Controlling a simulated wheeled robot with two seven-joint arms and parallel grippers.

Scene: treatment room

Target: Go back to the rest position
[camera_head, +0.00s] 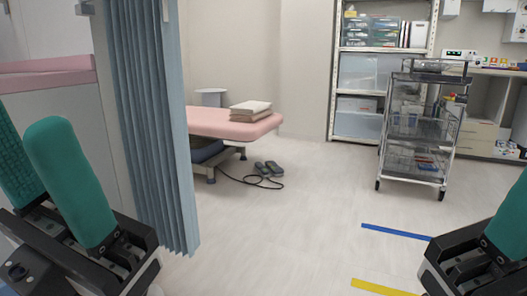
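My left gripper (30,165) shows at the left edge, its two teal fingers pointing up with a gap between their bases. It looks open, with nothing seen between the fingers. My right gripper (508,225) is cut off by the right edge. Only one teal finger and part of its dark body show, so its opening is hidden.
A blue curtain (150,120) hangs close beside my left gripper. A pink treatment bed (215,124) bears folded linen (250,108); a foot pedal (268,169) and cable lie nearby. A wheeled cart (420,130) stands before shelves (335,90). The middle floor is clear.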

